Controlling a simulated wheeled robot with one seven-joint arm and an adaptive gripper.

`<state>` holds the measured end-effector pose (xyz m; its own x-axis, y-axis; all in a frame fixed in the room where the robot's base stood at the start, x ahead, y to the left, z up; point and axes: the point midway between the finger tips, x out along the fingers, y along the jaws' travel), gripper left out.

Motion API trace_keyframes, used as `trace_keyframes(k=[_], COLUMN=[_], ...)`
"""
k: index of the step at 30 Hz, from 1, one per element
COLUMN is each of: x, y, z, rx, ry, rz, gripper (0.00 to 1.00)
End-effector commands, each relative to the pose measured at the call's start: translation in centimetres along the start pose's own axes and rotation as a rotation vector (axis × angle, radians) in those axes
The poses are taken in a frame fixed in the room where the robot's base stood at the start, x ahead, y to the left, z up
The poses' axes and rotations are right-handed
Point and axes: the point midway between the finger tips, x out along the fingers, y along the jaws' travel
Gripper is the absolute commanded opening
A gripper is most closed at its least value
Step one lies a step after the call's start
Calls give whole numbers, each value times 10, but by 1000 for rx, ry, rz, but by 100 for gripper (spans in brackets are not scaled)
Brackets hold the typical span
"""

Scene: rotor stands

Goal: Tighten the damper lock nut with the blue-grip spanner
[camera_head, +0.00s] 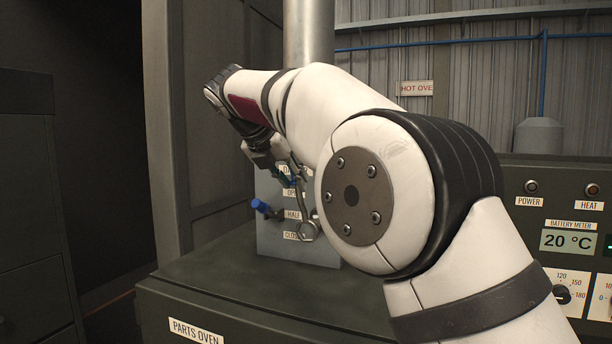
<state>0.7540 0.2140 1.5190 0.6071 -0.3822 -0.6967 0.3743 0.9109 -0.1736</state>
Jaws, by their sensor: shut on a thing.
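My gripper (270,160) is in front of the upper part of the grey damper plate (275,240). It is shut on the blue-grip spanner (300,200), whose blue grip shows just below the fingers. The spanner's grey shank runs down toward the round damper lock nut area (309,230). I cannot tell whether its head is seated on the nut, as the parts are small and overlap there. The damper lever with a blue knob (261,205) sticks out to the left, near the HALF label (292,215). My arm hides the plate's right side.
The plate stands on top of the dark green parts oven (230,290), below a metal duct (309,35). A control panel (570,240) with a 20 °C display is at right. A dark cabinet (30,200) is at left. The oven top's front left is clear.

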Motion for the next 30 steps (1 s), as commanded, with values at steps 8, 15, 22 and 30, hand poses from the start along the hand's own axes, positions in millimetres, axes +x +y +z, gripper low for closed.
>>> trace_keyframes(k=[8, 15, 22, 30], x=[7, 18, 21, 20], y=[0, 1, 0, 0], z=[7, 17, 22, 23], rx=[1, 2, 1, 2], ry=[-1, -2, -1, -3], rz=[0, 0, 0, 1], gripper=[0, 0, 0, 0])
